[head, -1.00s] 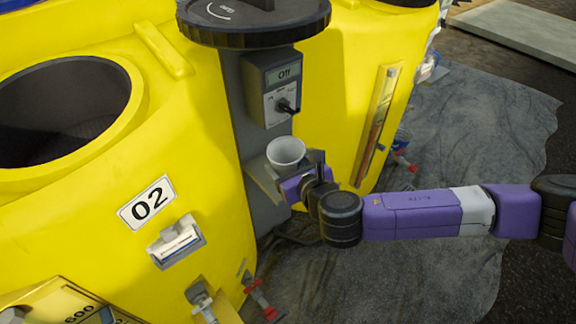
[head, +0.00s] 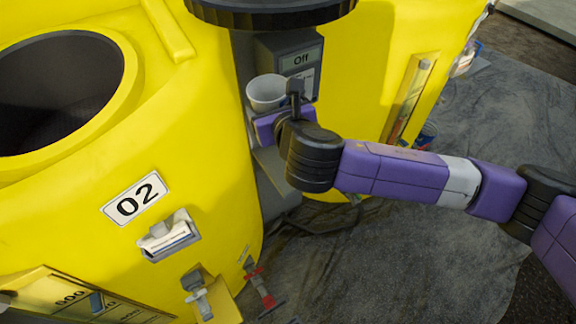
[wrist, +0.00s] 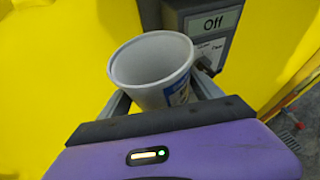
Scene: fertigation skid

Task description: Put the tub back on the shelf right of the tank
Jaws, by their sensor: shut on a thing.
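The tub (head: 264,96) is a small, pale round cup with an open top; inside it I see only bare grey wall. My gripper (head: 276,112) is shut on it and holds it nearly upright, in front of the grey column. In the wrist view the tub (wrist: 150,72) sits between the two grey fingers, with a blue label patch on its right side. The yellow tank marked 02 (head: 215,130) stands to the left. The grey shelf (head: 271,168) juts from the column below the tub, partly hidden by my arm; a gap shows between them.
A grey control box (head: 300,58) reading "Off" is close behind and right of the tub. A black round lid (head: 270,12) overhangs above. Another yellow tank (head: 365,70) stands to the right. Valves with red handles (head: 262,290) are low in front.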

